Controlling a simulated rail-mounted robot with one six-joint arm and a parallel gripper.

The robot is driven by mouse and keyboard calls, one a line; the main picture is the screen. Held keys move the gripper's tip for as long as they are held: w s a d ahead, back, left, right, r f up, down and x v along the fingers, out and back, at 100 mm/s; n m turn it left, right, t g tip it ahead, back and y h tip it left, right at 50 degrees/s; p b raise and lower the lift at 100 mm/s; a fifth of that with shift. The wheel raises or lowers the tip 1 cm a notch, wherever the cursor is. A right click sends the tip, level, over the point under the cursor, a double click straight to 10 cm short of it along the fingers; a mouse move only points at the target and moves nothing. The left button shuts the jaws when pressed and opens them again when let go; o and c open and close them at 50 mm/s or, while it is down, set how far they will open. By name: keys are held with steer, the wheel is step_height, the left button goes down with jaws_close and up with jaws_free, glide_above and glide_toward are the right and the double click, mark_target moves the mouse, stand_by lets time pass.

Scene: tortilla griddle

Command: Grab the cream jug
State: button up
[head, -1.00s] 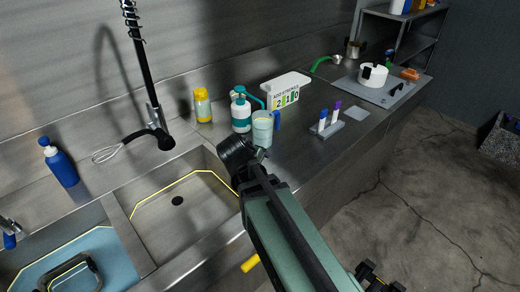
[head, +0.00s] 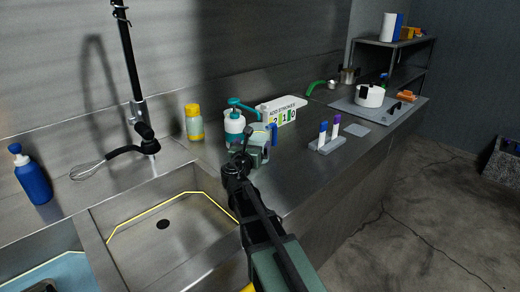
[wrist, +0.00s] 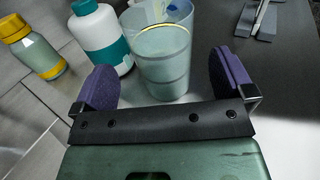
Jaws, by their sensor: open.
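The only jug I can make out is a pale, translucent grey-green one with a blue handle (head: 272,131); it stands upright on the steel counter beside the sink. In the head view my gripper (head: 248,158) is right in front of it and hides much of its body. In the wrist view the jug (wrist: 163,65) stands just ahead of and between the two purple finger pads of my gripper (wrist: 168,82). The pads are spread wide, with a gap visible on each side. My gripper is open and holds nothing.
A white and teal pump bottle (head: 234,125) stands close left of the jug, with a yellow-capped bottle (head: 194,122) beyond it. The sink basin (head: 175,240) lies front left.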

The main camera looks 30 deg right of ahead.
mark_target(255, 139)
steer(key=x, duration=0.7)
steer(key=shift+a, duration=0.1)
steer(key=shift+s+r, duration=0.1)
steer(key=shift+c, duration=0.3)
steer(key=c, duration=1.7)
steer(key=shift+o, duration=0.2)
steer(key=shift+r, duration=0.15)
steer(key=shift+r+p, duration=0.25)
steer(key=shift+p, duration=0.3)
steer(key=s+d, duration=0.8)
steer(key=s, duration=0.4)
steer(key=s+d, duration=0.9)
steer(key=s, duration=0.3)
steer(key=s+d, duration=0.8)
steer(key=s, duration=0.4)
steer(key=shift+s+d+r+p, duration=0.3)
steer(key=shift+s, duration=0.1)
